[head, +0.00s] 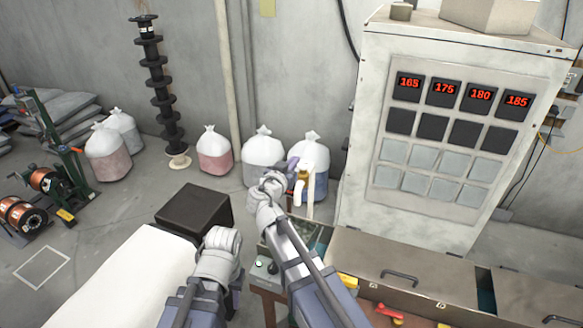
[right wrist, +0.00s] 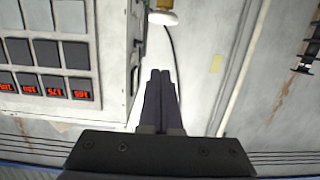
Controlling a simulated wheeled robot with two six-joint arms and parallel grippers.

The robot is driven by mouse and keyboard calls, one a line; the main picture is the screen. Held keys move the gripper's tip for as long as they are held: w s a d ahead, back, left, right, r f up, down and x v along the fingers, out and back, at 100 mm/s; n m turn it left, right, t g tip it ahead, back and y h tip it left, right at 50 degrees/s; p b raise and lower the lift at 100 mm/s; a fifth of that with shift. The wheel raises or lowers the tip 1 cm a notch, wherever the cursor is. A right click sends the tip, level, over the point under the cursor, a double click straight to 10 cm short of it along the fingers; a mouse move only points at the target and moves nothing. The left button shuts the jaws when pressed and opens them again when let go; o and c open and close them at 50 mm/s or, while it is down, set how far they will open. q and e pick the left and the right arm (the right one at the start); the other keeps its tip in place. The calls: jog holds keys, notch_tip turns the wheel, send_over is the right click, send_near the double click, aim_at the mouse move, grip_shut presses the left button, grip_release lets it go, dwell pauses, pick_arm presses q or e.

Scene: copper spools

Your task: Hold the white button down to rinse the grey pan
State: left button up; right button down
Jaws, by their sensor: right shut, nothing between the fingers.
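My right gripper (head: 293,163) is raised in front of the bagged sacks, beside a brass fitting (head: 302,178) on a pale upright pipe. In the right wrist view its dark fingers (right wrist: 161,77) are together with nothing between them. Just past the fingertips in that picture is a round white cap (right wrist: 163,18) on a brass stem, apart from them; it may be the white button, but I cannot be sure. My left wrist (head: 220,250) is low, near the white table; its fingers are hidden. I cannot make out a grey pan.
A pale cabinet (head: 350,190) with red number displays stands at the right. A bench with drawers (head: 385,260) is in front of it. A small box with a round button (head: 259,264) sits between my arms. A black block (head: 195,208) stands behind the white table (head: 125,285).

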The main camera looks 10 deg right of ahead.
send_over(301, 167)
jog(key=f, duration=0.1)
jog(key=f+b, duration=0.2)
jog(key=b, duration=0.1)
jog(key=shift+s+a+f, duration=0.1)
jog(key=shift+s+a, duration=0.1)
jog(key=shift+s, duration=0.2)
jog(key=shift+f+b, duration=0.85)
jog(key=shift+f+b, duration=0.95)
jog(key=shift+f, duration=0.05)
jog(key=shift+r, duration=0.1)
dwell(4.9)
